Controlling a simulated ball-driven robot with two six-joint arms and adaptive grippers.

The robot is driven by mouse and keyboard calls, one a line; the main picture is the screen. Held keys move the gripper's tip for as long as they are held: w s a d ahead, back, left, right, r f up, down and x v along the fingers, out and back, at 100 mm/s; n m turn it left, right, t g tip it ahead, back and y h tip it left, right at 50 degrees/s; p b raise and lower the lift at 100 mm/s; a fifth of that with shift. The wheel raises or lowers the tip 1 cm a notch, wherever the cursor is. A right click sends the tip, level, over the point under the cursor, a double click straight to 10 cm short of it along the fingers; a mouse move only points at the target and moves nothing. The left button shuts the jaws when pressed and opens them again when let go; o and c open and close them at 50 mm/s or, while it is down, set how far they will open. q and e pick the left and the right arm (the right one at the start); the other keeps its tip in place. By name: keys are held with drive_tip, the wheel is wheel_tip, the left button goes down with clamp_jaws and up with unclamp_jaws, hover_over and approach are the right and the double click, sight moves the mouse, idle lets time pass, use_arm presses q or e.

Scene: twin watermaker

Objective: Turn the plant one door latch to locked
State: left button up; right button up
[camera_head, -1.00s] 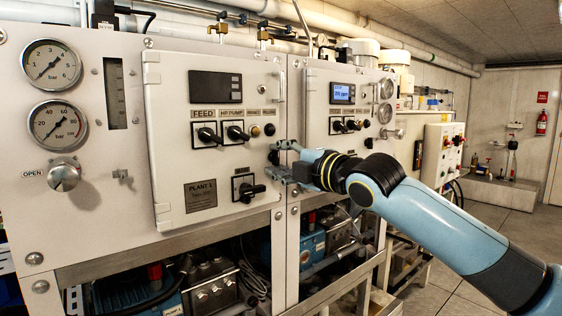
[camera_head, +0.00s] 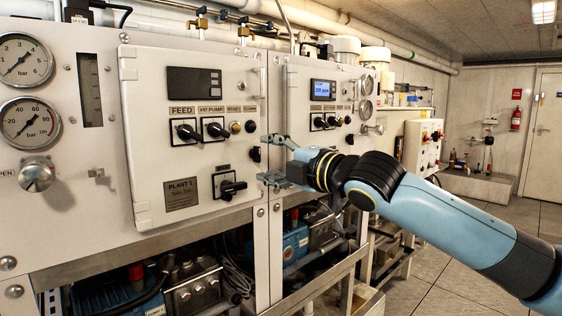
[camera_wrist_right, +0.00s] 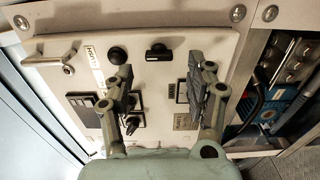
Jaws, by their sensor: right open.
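The plant one door (camera_head: 150,120) is a white cabinet door in the head view, and it looks closed. Its black door latch (camera_head: 255,154) sits at the right edge, below a round black knob. In the right wrist view the latch (camera_wrist_right: 158,52) is a small dark bar beyond the fingers, lying across the picture. My right gripper (camera_head: 269,160) is open and empty, with one finger above and one below the latch's height. In the wrist view the gripper (camera_wrist_right: 163,85) has its fingers on either side of the latch, apart from it. My left gripper is out of view.
Black rotary switches (camera_head: 215,130) and a lower switch (camera_head: 229,185) stick out of the door. A metal handle (camera_head: 254,84) is at its top right. A second control cabinet (camera_head: 320,110) stands right of it. Floor at the right (camera_head: 440,270) is clear.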

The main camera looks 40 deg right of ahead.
drive_tip(key=shift+s+d, duration=0.15)
drive_tip(key=shift+s, duration=2.05)
